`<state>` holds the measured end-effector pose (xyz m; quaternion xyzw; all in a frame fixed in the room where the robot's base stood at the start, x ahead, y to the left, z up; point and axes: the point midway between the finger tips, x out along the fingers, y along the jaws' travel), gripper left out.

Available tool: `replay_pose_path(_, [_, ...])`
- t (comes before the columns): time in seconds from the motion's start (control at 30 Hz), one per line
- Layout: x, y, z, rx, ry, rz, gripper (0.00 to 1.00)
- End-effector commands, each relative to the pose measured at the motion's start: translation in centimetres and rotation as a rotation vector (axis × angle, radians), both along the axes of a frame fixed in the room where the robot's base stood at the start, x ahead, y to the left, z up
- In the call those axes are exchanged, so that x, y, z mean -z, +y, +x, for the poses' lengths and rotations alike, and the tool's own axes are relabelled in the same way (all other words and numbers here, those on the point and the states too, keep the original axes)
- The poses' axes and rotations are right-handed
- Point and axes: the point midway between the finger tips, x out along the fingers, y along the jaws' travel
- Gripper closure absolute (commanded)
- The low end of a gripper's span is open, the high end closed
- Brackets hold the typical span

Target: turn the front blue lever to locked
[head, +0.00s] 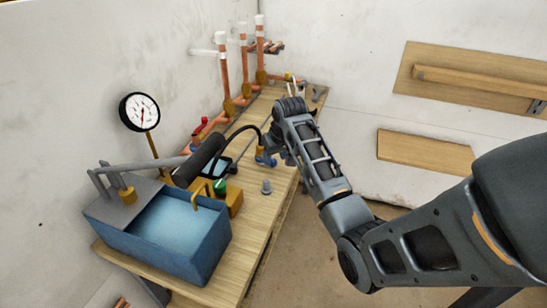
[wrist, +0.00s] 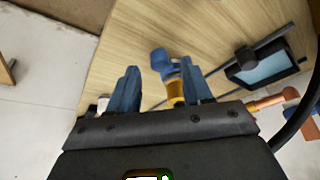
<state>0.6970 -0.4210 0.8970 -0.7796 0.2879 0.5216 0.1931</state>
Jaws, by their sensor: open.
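A blue lever (head: 265,160) on a brass valve stands on the wooden bench, partly hidden by my arm in the head view. In the wrist view the blue lever (wrist: 160,60) and its brass valve body (wrist: 175,92) show between and just beyond my fingers. My gripper (wrist: 159,72) is open, with one finger on each side of the lever in the picture. The right finger covers part of the valve. I cannot tell whether either finger touches it. In the head view my gripper (head: 275,148) is small and close to the lever.
A blue water tank (head: 170,235) fills the near end of the bench (head: 262,215). A green knob (head: 220,187), a red lever (head: 202,121), a black hose (head: 245,129) and copper pipes (head: 223,75) stand along the wall. Open floor (head: 315,240) lies right of the bench.

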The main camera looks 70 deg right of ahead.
Motion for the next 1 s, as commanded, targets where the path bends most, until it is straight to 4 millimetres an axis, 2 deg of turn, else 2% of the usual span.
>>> replay_pose_path(0.2, [1.6, -0.4, 0.6, -0.001, 0.000, 0.000, 0.50])
replay_pose_path(0.5, [1.8, -0.5, 0.6, -0.001, -0.001, -0.001, 0.51])
replay_pose_path(1.0, [1.8, -0.5, 0.6, -0.001, -0.001, -0.001, 0.99])
